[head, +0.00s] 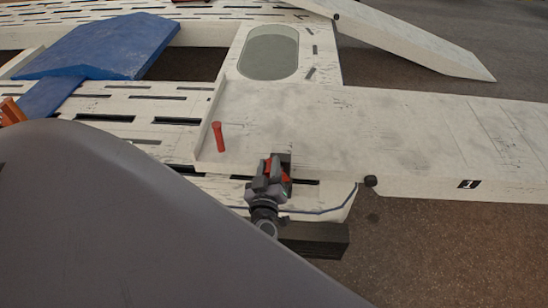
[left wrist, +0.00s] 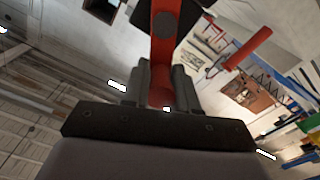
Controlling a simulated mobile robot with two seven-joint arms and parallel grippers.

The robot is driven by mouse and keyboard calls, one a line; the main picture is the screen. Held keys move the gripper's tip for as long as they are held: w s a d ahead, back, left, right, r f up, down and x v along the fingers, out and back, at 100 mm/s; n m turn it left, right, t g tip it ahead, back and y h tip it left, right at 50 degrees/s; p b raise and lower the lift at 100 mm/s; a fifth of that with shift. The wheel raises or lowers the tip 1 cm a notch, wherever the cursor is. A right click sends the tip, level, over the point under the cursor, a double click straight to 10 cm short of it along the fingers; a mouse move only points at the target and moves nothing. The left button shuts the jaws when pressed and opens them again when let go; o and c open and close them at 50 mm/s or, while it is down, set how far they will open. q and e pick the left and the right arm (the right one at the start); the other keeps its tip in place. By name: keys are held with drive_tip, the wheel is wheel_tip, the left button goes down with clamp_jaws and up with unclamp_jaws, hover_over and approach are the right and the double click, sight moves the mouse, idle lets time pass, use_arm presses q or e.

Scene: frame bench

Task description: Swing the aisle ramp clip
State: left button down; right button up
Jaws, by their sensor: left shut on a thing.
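My left gripper (head: 274,174) is at the near edge of the white ramp (head: 400,130), by a dark bracket. Its fingers are shut on a red clip (head: 284,180), mostly hidden by them in the head view. In the left wrist view the clip (left wrist: 163,75) runs up between the two dark fingers (left wrist: 164,88), with a dark round pivot on its upper part. A separate red peg (head: 218,137) stands on the white frame left of the gripper. A red rod (left wrist: 247,48) also shows in the left wrist view. My right gripper is not in view.
A blue ramp (head: 105,45) lies on the slotted white frame at the upper left. Another white ramp (head: 410,42) slopes down at the upper right. A dark beam (head: 315,240) is below the gripper. Open floor (head: 450,250) lies at the lower right. A large grey shape hides the lower left.

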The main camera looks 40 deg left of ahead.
use_arm(q)
drive_tip(key=shift+s+a+f+n+b, duration=0.3)
drive_tip(key=shift+f+n+b, duration=0.3)
drive_tip(key=shift+n, duration=1)
drive_tip(key=shift+s+a+f+n+b, duration=0.25)
drive_tip(key=shift+a+f+n+b, duration=0.35)
drive_tip(key=shift+n, duration=1)
drive_tip(key=shift+s+a+f+n+b, duration=0.25)
drive_tip(key=shift+f+n+b, duration=0.4)
drive_tip(key=shift+n, duration=0.95)
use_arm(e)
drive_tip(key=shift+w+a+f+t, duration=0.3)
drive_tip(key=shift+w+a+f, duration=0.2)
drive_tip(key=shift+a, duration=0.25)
use_arm(q)
drive_tip(key=shift+d+f, duration=0.1)
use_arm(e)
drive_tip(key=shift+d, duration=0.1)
use_arm(q)
drive_tip(key=c, duration=0.9)
unclamp_jaws()
drive_tip(key=shift+w, duration=0.1)
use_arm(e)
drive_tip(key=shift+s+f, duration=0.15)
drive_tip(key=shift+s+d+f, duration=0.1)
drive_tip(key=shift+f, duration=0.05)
